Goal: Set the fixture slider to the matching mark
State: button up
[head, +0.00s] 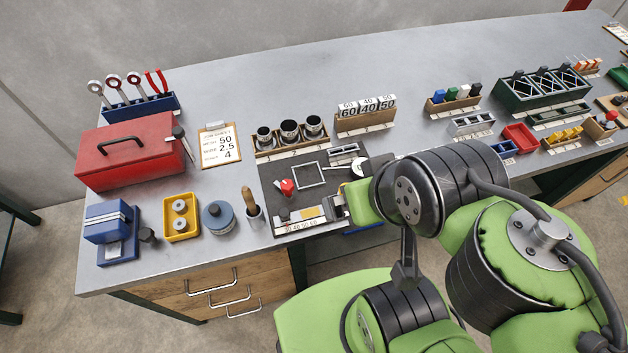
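The fixture (294,215) sits at the front of a dark mat on the bench. A white scale strip (300,228) with small numbers runs along its front edge; they seem to run from about 30 to 60. A yellow block (312,212) lies on the fixture. A job sheet (221,146) on a clipboard shows 50, 2.5 and 4. My gripper (338,207) is at the fixture's right end, close to or touching it. My wrist covers part of that end, so the slider's exact mark and the fingers' opening are unclear.
On the dark mat (272,171) are a red-handled part (287,187) and a square frame (308,175). Number plates (365,112) and cup-like parts (289,131) stand behind.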

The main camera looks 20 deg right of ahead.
aim_at(284, 213)
jog(key=j+u, duration=0.2)
jog(key=u, duration=0.15)
jog(key=j+u, duration=0.2)
jog(key=u, duration=0.2)
jog(key=j+u, duration=0.2)
jog(key=u, duration=0.15)
